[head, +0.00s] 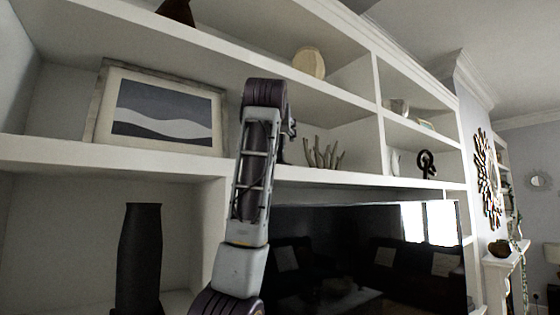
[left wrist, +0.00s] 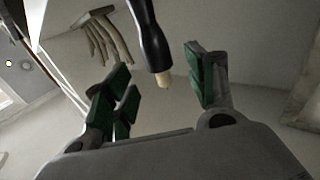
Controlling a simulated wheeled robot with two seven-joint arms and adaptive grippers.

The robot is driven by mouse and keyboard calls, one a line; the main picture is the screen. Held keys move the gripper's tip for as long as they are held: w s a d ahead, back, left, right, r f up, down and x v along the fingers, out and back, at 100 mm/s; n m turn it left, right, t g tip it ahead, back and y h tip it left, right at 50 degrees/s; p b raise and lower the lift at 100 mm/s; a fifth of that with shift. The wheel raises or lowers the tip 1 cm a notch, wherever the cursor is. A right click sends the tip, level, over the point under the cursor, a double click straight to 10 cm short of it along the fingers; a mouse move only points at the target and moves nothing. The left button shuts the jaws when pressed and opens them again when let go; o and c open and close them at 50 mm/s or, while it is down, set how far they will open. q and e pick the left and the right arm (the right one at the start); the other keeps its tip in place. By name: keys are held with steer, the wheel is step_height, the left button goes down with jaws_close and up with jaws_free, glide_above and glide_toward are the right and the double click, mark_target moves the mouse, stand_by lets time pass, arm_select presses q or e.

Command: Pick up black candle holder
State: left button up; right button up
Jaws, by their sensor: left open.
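The black candle holder (left wrist: 150,36) shows in the left wrist view as a slim dark stem with a pale cream tip. It reaches down from the top edge of that upside-down looking picture. My left gripper (left wrist: 161,82) is open, with its green-padded fingers on either side of the pale tip and visible gaps to both sides. Nothing is gripped. In the head view my left arm rises in front of the shelf and hides most of the gripper and the holder; a dark sliver beside the arm may be the holder. My right gripper is in neither view.
A branch-like ornament (head: 322,154) stands on the same shelf, close to the right of my arm. A framed picture (head: 160,112) leans to the left. The shelf board (head: 330,177) runs below, above a dark television (head: 380,255). A tall black vase (head: 139,255) stands lower left.

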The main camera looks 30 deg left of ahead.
arm_select(q)
steer(key=shift+w, duration=0.15)
steer(key=shift+p+x, duration=1)
steer(key=shift+x, duration=0.4)
steer(key=shift+p+x, duration=0.4)
steer(key=shift+x, duration=0.7)
steer(key=shift+c, duration=0.2)
steer(key=shift+c, duration=1.2)
jaws_close()
steer(key=shift+r, duration=0.1)
